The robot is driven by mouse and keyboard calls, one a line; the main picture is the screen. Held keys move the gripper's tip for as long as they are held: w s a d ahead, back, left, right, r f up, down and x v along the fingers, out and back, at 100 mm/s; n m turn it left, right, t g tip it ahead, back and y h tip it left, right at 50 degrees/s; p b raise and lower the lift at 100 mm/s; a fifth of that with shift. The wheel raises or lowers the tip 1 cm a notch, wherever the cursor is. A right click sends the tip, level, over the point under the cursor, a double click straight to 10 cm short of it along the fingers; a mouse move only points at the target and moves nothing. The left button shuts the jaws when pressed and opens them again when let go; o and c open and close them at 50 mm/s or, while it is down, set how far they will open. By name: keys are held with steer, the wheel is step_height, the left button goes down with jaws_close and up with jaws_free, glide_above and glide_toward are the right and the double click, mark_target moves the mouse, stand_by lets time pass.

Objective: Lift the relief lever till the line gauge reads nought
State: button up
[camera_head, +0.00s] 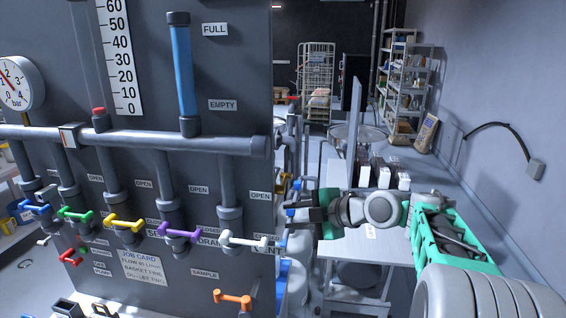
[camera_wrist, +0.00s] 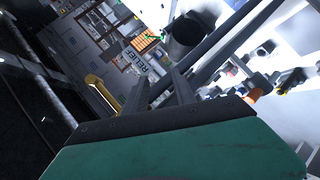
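A round gauge marked bar (camera_head: 16,83) is at the far left of the head view. Its red needle points up and left, off nought, but the exact reading is hard to make out. My gripper (camera_head: 295,208) is just beyond the panel's right edge, near the white lever (camera_head: 244,240). In the wrist view its two dark fingers (camera_wrist: 162,84) stand apart with nothing between them. A label reading RELIEF (camera_wrist: 140,64) shows past the fingertips. A yellow bar (camera_wrist: 102,95), perhaps the relief lever, lies left of the fingers, apart from them.
The dark panel (camera_head: 235,70) carries a thick grey pipe (camera_head: 190,143) and blue, green, yellow (camera_head: 125,224) and purple (camera_head: 178,232) levers. An orange lever (camera_head: 232,298) sits low by SAMPLE. A white table (camera_head: 370,250) stands at the right, under my arm; shelves stand behind.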

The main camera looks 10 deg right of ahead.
mark_target(284, 180)
steer(key=d+r+n+t+y+p, duration=0.1)
steer(key=d+r+n+t+y, duration=0.2)
steer(key=r+n, duration=0.4)
steer(key=shift+m+g, duration=0.3)
steer(key=shift+g, duration=0.4)
steer(key=w+a+b, duration=0.1)
steer(key=b, duration=0.1)
steer(key=w+a+b, duration=0.1)
steer(key=w+b, duration=0.1)
steer(key=shift+w+a+r+b, duration=0.25)
steer(key=shift+r+b, duration=0.1)
steer(key=shift+p+x, duration=0.4)
steer(key=shift+x, duration=0.85)
steer(key=shift+w+f, duration=0.25)
steer(key=shift+f, duration=0.05)
steer(key=shift+c, duration=0.2)
jaws_close()
